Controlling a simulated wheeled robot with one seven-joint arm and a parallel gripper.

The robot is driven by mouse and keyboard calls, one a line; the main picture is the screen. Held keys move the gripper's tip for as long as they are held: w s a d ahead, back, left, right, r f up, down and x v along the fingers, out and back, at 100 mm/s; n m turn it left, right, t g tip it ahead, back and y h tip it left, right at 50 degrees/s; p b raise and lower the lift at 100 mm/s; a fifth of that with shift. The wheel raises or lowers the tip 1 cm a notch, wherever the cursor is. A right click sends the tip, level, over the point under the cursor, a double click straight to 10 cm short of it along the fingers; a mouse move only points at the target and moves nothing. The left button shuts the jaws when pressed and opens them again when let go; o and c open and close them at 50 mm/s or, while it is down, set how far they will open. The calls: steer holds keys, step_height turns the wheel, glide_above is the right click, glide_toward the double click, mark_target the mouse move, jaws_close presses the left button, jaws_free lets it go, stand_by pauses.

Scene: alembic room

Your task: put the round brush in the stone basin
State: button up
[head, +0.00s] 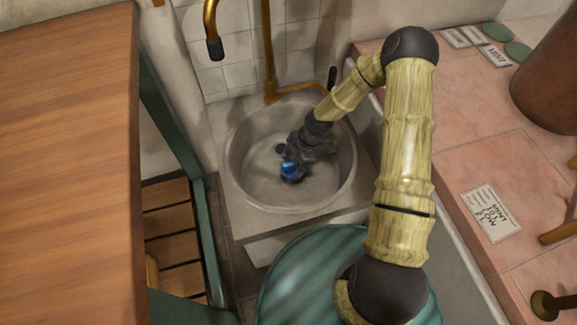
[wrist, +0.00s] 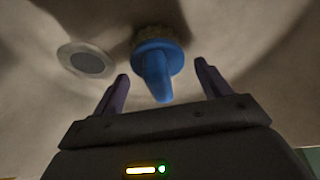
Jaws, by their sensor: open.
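The round brush (wrist: 157,62) is blue, with a rounded handle pointing toward my gripper and a wider ruffled head beyond it. It is inside the stone basin (head: 240,184), a round grey bowl under the brass tap. Whether the brush touches the basin floor is hard to tell.
A round drain (wrist: 87,61) lies left of the brush in the wrist view. Brass taps (head: 268,75) rise behind the basin. A wooden counter (head: 65,150) is at left, a pink tiled counter (head: 460,130) at right, and a green ribbed round thing (head: 300,270) in front.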

steer(key=p+v, duration=0.3)
steer(key=v, duration=0.7)
steer(key=shift+p, duration=0.3)
steer(key=s+d+r+m+t+h, duration=0.1)
steer(key=s+d+r+m, duration=0.2)
steer(key=r+m, duration=0.4)
steer(key=s+d+r+m+t+h, duration=0.1)
steer(key=s+d+r+m+h, duration=0.1)
steer(key=s+r+m, duration=0.4)
steer(key=s+d+r+m+t+h, duration=0.1)
steer(key=s+d+r+m, duration=0.3)
steer(key=r+m, duration=0.4)
steer(key=shift+s+d+r+t, duration=0.25)
steer(key=shift+d+r+t, duration=0.15)
steer(key=shift+r, duration=0.4)
